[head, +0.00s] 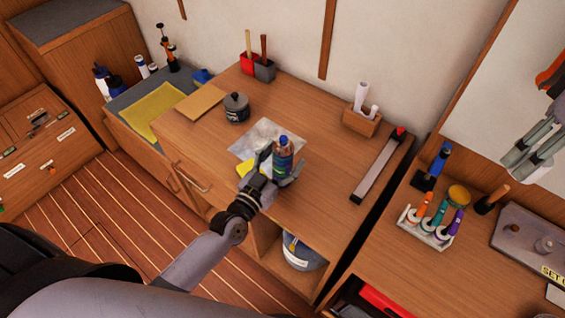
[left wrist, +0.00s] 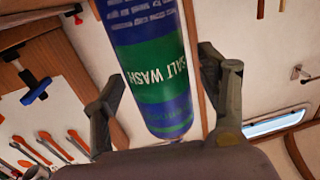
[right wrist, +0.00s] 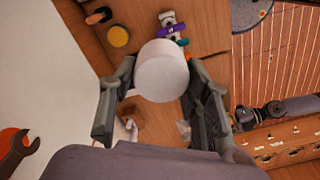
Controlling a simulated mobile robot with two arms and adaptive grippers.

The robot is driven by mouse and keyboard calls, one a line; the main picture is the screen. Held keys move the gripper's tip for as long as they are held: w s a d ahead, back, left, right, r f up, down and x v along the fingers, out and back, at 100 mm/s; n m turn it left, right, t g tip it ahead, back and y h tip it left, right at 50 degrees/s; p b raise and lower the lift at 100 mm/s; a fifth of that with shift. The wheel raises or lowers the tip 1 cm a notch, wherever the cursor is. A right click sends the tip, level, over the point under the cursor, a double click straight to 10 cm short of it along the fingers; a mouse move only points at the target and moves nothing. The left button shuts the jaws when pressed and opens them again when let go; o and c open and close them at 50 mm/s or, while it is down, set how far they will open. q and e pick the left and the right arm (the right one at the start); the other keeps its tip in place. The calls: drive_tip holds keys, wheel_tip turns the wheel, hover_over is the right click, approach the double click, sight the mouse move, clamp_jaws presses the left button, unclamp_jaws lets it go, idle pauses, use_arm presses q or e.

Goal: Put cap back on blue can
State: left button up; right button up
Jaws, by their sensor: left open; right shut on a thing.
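The blue can (head: 283,160), with green bands and "SALT WASH" lettering, stands upright above the pale mat (head: 262,135). In the left wrist view the can (left wrist: 154,65) lies between the fingers of my left gripper (left wrist: 165,95). That gripper is open around the can, and its arm reaches the can from the front in the head view. In the right wrist view my right gripper (right wrist: 158,92) is shut on a white cylindrical cap (right wrist: 163,78). In the head view, grey finger-like shapes at the right edge may be this gripper; the cap is not clear there.
A wooden holder (head: 362,121) and a long metal bar (head: 377,170) stand to the right. A tool tray (head: 430,228) is on the right bench. Bare tabletop lies right of the can.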

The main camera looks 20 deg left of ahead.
sight(283, 137)
use_arm(q)
drive_tip(key=shift+c, duration=0.4)
drive_tip(key=c, duration=1.4)
wheel_tip(283, 137, up, 10)
drive_tip(key=shift+w+r+p, duration=0.1)
drive_tip(key=shift+p, duration=0.4)
use_arm(e)
drive_tip(key=shift+r, duration=0.45)
use_arm(q)
drive_tip(key=o, duration=0.9)
drive_tip(key=shift+c, duration=0.2)
clamp_jaws()
